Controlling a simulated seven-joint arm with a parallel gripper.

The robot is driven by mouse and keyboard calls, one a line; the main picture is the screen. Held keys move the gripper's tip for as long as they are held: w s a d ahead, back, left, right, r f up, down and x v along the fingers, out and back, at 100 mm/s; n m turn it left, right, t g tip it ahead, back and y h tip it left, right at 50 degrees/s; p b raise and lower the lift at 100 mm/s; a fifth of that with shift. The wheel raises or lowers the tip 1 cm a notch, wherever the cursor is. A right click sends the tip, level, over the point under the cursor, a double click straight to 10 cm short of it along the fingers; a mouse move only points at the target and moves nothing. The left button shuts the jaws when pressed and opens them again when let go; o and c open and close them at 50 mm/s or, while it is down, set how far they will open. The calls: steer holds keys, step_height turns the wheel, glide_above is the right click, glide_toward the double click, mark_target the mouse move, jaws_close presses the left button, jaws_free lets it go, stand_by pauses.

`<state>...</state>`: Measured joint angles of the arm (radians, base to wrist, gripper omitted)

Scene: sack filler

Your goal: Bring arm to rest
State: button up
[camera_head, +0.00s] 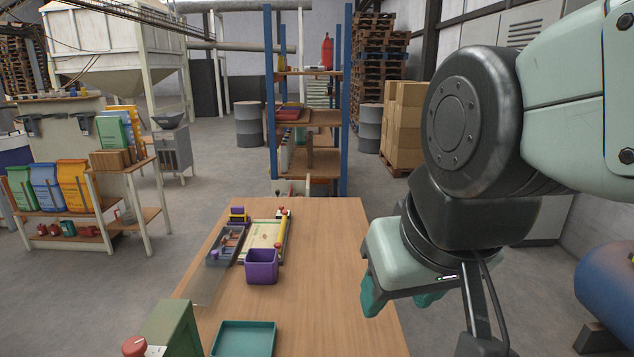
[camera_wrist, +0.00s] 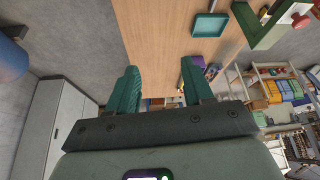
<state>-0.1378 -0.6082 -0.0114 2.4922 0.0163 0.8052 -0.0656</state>
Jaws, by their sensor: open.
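My gripper (camera_head: 400,297) hangs over the right edge of the wooden table in the head view, with its green fingers pointing down and to the left. In the wrist view my gripper (camera_wrist: 157,90) has its two green fingers spread wide apart. Nothing is between them. Part of the table surface (camera_wrist: 155,35) lies beyond the fingers there. My arm comes in from the right of the head view and hides part of the background.
On the wooden table (camera_head: 320,270) stand a purple box (camera_head: 262,266), a teal tray (camera_head: 244,339), a grey compartment tray (camera_head: 225,246) and a board with paper (camera_head: 264,238). A green block-like fixture with a red knob (camera_head: 134,346) is at the front left. The table's right half is clear.

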steer(key=shift+m+h, duration=0.5)
steer(key=shift+m, duration=0.3)
steer(key=s+d+r, duration=0.2)
steer(key=shift+s+d, duration=0.4)
